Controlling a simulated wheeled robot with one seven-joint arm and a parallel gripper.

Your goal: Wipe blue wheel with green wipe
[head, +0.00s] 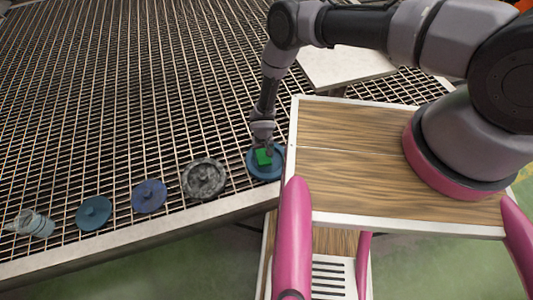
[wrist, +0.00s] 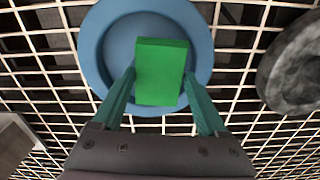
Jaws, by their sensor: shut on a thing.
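A blue wheel (head: 278,169) lies flat on the grating, close to the wooden deck. It also shows in the wrist view (wrist: 91,45), round with a raised rim. A green wipe (head: 263,156) is a small block over the wheel's middle. It also shows in the wrist view (wrist: 160,70) between my fingers. My gripper (wrist: 158,84) is shut on the green wipe, pointing down at the wheel. In the head view my gripper (head: 265,147) covers part of the wheel. I cannot tell whether the wipe's underside touches the wheel.
A dark grey wheel (head: 204,178) lies to the left, followed by two more blue wheels (head: 149,196) (head: 94,213) and a pale cylindrical part (head: 34,223). They line the pale edge of the grating (head: 130,240). The grating behind them is clear.

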